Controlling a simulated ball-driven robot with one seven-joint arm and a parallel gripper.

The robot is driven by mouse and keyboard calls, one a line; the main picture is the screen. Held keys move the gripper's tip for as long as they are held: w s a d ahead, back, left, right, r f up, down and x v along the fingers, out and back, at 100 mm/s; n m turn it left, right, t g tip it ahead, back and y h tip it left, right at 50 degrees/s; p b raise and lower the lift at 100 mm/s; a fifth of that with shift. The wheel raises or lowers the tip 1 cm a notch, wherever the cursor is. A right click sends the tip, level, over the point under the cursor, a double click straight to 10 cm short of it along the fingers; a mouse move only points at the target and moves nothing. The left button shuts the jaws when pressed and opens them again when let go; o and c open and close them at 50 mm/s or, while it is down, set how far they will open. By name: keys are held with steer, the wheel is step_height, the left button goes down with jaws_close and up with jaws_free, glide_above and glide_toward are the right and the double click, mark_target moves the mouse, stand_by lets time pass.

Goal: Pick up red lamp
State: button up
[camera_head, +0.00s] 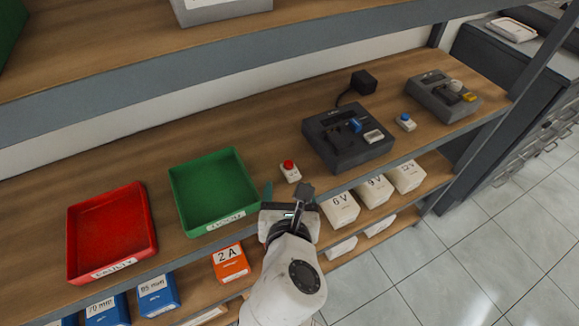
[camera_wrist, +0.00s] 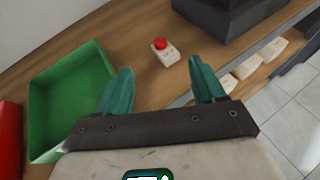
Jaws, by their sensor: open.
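The red lamp (camera_head: 289,171) is a small white block with a round red dome on top. It stands upright on the wooden shelf, between the green tray and a dark grey device. It also shows in the wrist view (camera_wrist: 163,50), beyond my fingertips and roughly between them. My gripper (camera_head: 286,195) is at the shelf's front edge, just in front of the lamp. In the wrist view its two teal fingers (camera_wrist: 161,80) are spread apart with nothing between them. The lamp is fully visible and apart from the fingers.
A green tray (camera_head: 186,183) and a red tray (camera_head: 71,242) lie to the left. A dark grey device (camera_head: 345,160) stands right of the lamp, with a small blue lamp (camera_head: 405,122) farther right. Labelled boxes (camera_head: 340,209) sit on the lower shelf. An upper shelf (camera_head: 200,58) overhangs the back.

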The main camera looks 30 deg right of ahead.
mark_target(289, 165)
steer(key=x, duration=0.9)
steer(key=shift+w+d+f, duration=0.1)
steer(key=shift+w+d, duration=0.1)
steer(key=shift+w, duration=0.1)
steer(key=c, duration=1.3)
